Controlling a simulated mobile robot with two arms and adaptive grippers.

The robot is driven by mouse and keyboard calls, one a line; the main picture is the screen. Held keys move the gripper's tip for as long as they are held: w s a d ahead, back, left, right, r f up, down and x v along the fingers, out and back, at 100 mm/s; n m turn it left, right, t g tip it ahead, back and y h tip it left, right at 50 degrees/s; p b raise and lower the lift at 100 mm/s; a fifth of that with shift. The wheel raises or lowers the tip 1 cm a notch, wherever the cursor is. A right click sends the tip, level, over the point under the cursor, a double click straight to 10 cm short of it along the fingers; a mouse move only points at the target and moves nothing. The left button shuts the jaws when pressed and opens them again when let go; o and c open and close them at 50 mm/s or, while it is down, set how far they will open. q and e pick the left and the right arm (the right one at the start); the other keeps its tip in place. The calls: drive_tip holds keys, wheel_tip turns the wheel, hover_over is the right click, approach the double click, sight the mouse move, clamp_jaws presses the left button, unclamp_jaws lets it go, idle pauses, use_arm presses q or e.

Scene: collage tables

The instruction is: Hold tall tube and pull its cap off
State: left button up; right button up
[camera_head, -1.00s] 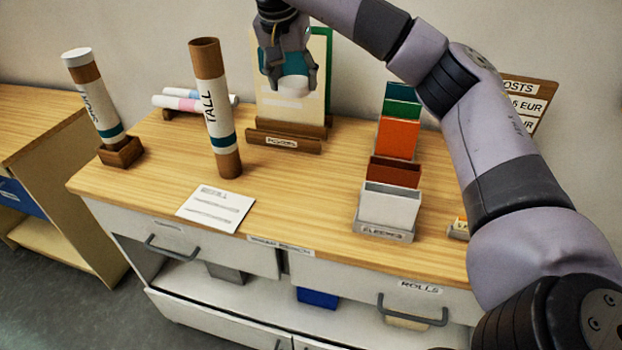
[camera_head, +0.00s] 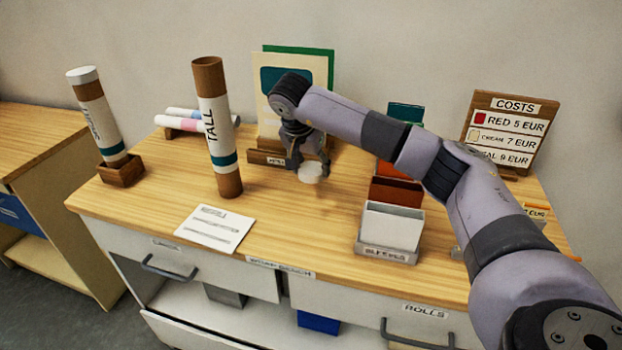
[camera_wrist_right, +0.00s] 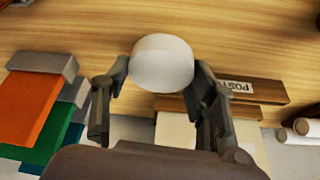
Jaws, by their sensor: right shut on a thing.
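The tall tube (camera_head: 216,125) stands upright on the table, brown with a white band reading TALL and a teal stripe. Its top end is open and bare. My right gripper (camera_head: 309,170) is shut on a white round cap (camera_head: 312,172), low over the table to the right of the tube. In the right wrist view the cap (camera_wrist_right: 162,62) sits between the two fingertips (camera_wrist_right: 160,78). I cannot tell whether the cap touches the table. My left gripper is not in view.
A second capped tube (camera_head: 97,118) leans in a wooden holder (camera_head: 121,172) at the left. A paper sheet (camera_head: 214,228) lies in front of the tall tube. The sleeves box (camera_head: 390,230) stands at the right, a costs sign (camera_head: 505,130) behind. Bare tabletop lies between tube and box.

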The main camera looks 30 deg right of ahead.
sight(313, 188)
wheel_tip(313, 188, down, 4)
drive_tip(key=shift+f, duration=0.25)
drive_tip(key=shift+f, duration=0.15)
drive_tip(key=o, duration=1.3)
